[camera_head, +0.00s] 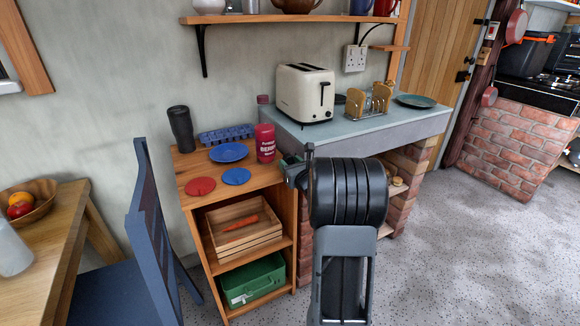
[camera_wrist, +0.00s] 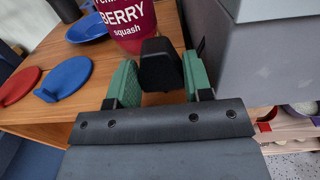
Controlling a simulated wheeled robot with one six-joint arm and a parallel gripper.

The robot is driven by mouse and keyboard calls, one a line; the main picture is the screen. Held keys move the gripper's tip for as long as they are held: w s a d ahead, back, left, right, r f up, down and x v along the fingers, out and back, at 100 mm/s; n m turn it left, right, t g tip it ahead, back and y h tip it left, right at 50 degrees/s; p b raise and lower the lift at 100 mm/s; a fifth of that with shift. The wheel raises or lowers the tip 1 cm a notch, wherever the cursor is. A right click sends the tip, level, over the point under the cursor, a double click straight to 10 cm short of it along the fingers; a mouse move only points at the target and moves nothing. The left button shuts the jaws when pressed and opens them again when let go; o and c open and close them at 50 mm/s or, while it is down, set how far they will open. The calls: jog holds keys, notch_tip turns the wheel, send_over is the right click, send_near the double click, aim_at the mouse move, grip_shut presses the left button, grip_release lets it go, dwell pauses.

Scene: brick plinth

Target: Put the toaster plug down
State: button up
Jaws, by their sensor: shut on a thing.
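The toaster plug (camera_wrist: 160,66) is a black block held between the green finger pads of my gripper (camera_wrist: 160,82) in the wrist view. My gripper is shut on it. In the head view my gripper (camera_head: 291,168) is near the right front edge of the wooden cabinet top (camera_head: 207,163), beside the grey plinth slab (camera_head: 375,135). The plug cannot be made out there. I cannot tell whether the plug touches the wood. The cream toaster (camera_head: 304,93) stands on the slab. Its cord is not clearly visible.
A red squash bottle (camera_head: 265,144) stands just beyond the plug. Blue plate (camera_head: 229,152), red disc (camera_head: 200,187), blue disc (camera_head: 236,176), ice tray (camera_head: 226,134) and black tumbler (camera_head: 181,129) crowd the cabinet top. A toast rack (camera_head: 368,102) and teal plate (camera_head: 415,101) sit on the slab.

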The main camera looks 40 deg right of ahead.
jog(key=shift+f+b, duration=0.2)
jog(key=shift+b, duration=0.1)
jog(key=o, duration=1.2)
jog(key=shift+r, duration=0.1)
